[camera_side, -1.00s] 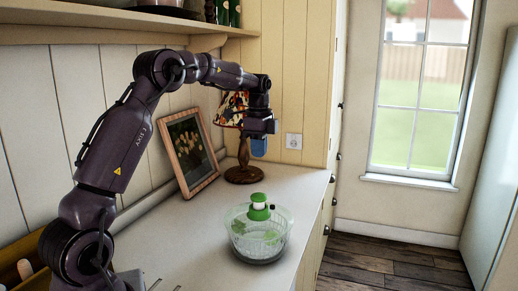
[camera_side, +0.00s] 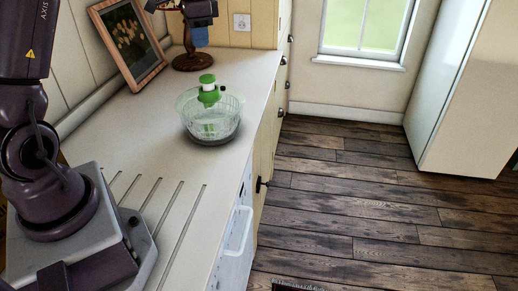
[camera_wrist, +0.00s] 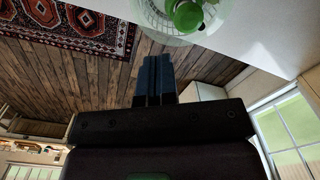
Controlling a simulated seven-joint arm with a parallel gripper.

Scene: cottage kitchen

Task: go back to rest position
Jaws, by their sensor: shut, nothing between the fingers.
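My gripper (camera_side: 200,37) shows at the top of the side view, its blue fingers pointing down above the far end of the counter. In the wrist view its two blue fingers (camera_wrist: 154,80) lie close together with nothing between them. The gripper is shut and empty, apart from everything around it. Most of my arm's upper links are cut off by the top of the side view.
A clear salad spinner with a green knob (camera_side: 209,116) stands on the counter (camera_side: 135,150), nearer than my gripper; its knob also shows in the wrist view (camera_wrist: 187,15). A framed picture (camera_side: 128,40) leans on the wall. A lamp base (camera_side: 188,62) stands behind.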

